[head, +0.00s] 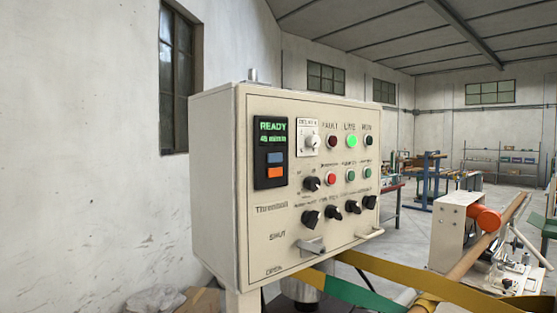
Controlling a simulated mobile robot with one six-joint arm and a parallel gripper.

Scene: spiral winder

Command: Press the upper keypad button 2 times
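The keypad (262,181) is a black unit on the left of a beige control box's front face. Its screen (272,127) glows green and reads READY, with a smaller line below that is too small to read surely. Under the screen are two buttons, one above the other. The upper button (275,157) is blue and the lower button (275,173) is orange. Nothing covers either button. My gripper is not in this view.
The control box (215,180) also carries several lamps, push buttons and black knobs. A lit green lamp (351,141) is at the top, and a lever (311,246) and handle (370,234) project low down. Yellow and green bands (400,277) cross below, beside a winding machine (451,231).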

